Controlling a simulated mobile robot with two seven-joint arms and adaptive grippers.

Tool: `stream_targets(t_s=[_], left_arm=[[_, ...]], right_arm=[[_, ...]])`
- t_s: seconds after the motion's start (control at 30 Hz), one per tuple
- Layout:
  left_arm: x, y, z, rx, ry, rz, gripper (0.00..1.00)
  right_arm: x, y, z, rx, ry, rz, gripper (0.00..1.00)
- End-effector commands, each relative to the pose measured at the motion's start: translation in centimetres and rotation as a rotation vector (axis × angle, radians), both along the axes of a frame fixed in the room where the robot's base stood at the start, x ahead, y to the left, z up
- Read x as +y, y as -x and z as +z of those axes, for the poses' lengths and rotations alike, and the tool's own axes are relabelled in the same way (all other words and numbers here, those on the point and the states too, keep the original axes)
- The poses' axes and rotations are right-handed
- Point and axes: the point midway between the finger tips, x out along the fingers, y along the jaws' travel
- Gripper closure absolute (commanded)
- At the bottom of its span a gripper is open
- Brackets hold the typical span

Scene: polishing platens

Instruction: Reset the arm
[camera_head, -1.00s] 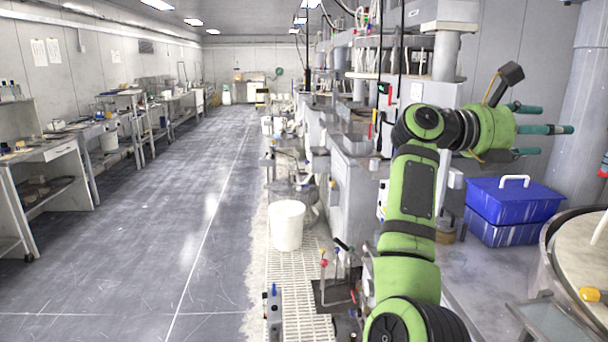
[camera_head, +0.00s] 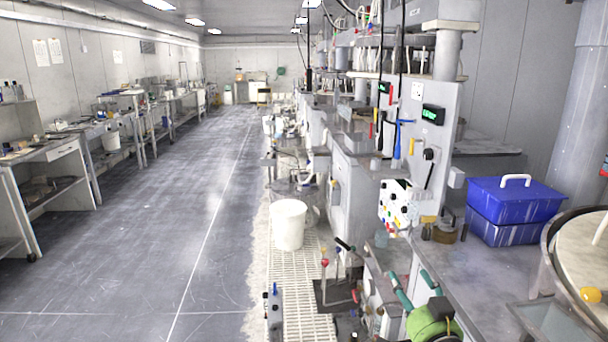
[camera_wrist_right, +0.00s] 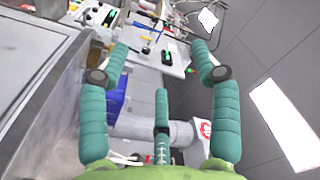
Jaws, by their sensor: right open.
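My right gripper (camera_head: 407,276) is low at the bottom right of the head view. Its green body and teal fingers show there, with the fingers pointing up and to the left. In the right wrist view the gripper (camera_wrist_right: 160,68) has its teal fingers spread wide with nothing between them. The rest of my right arm is out of the head view. My left gripper shows in neither view.
A blue lidded box (camera_head: 515,200) stands on the grey counter right of my gripper. A round platen (camera_head: 585,255) is at the far right. A white bucket (camera_head: 289,224) stands left of the gripper. The floor aisle (camera_head: 150,220) is clear.

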Motion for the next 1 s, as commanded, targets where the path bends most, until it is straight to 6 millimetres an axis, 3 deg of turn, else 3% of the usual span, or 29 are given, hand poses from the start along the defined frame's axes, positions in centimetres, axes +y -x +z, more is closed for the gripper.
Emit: stream_targets(t_s=[0.03, 0.1, 0.2, 0.3, 0.53, 0.87, 1.0], left_arm=[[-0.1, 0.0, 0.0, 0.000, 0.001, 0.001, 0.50], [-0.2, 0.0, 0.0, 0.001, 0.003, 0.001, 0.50], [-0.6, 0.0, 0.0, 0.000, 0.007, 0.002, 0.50], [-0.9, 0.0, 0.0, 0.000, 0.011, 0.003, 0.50], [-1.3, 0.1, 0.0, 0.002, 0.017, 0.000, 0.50], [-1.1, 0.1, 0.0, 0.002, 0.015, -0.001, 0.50], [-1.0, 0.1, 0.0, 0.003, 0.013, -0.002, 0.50]], right_arm=[[0.9, 2.0, -3.5, 0.108, 0.078, 0.031, 0.37], [1.8, 4.9, -7.9, 0.257, 0.182, 0.075, 0.37], [2.7, 10.0, -13.5, 0.465, 0.317, 0.140, 0.37], [2.9, 15.2, -17.7, 0.648, 0.428, 0.199, 0.37], [2.6, 24.3, -22.4, 0.926, 0.580, 0.292, 0.37], [1.5, 34.3, -24.7, 1.206, 0.711, 0.393, 0.37], [1.6, 33.5, -27.8, 1.219, 0.709, 0.399, 0.37]])
